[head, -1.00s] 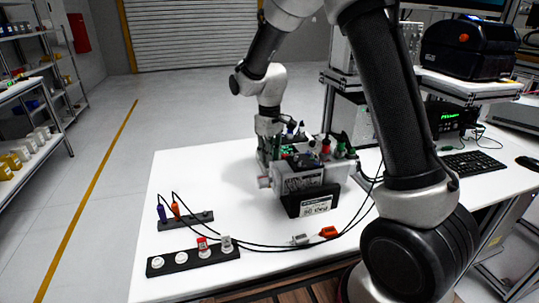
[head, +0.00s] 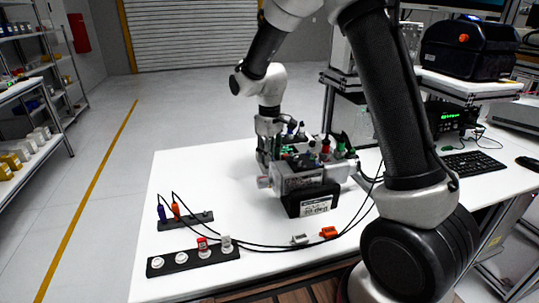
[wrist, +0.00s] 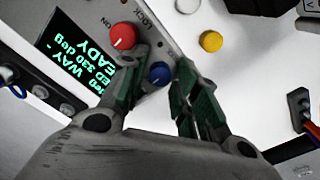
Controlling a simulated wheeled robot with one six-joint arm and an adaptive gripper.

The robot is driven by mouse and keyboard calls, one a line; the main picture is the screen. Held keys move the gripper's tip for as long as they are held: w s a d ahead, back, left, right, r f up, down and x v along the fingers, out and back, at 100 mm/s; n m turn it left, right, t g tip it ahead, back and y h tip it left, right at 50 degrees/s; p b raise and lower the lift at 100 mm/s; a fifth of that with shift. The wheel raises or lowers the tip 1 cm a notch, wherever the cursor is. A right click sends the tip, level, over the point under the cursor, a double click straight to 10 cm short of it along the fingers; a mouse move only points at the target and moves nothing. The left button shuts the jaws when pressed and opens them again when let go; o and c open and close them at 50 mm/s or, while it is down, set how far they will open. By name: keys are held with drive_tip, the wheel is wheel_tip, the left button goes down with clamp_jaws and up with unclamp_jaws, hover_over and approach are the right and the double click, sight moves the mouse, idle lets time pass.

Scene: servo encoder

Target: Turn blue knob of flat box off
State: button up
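The blue knob (wrist: 158,73) shows in the wrist view on a light grey panel, below a red knob (wrist: 122,37) marked ON and LOCK. My gripper (wrist: 164,66) is open, with its green-padded fingers on either side of the blue knob. A gap shows on the right side of the knob; I cannot tell whether the left finger touches it. The knob's pointer direction is unclear. In the head view my gripper (head: 275,158) is low at the device cluster on the white table, and the blue knob cannot be made out there.
A lit green-text display (wrist: 82,60) lies left of the knobs. A yellow knob (wrist: 210,41) is at the right. Cables cross the white table (head: 210,180) near a black strip with round white knobs (head: 180,258). The table's left part is mostly clear.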

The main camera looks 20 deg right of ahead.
wheel_tip(320, 180, up, 12)
idle(0.5)
drive_tip(key=s+d+r+m+t, duration=0.25)
drive_tip(key=s+d+r, duration=0.55)
drive_tip(key=s, duration=0.4)
drive_tip(key=s+d+m+t, duration=0.1)
drive_tip(key=s+d+m, duration=0.1)
drive_tip(key=s, duration=0.6)
drive_tip(key=s+d+f+m+t, duration=0.1)
drive_tip(key=s+d, duration=0.3)
drive_tip(key=s, duration=0.5)
drive_tip(key=shift+d+m, duration=0.35)
drive_tip(key=shift+m, duration=0.3)
drive_tip(key=shift+s, duration=0.1)
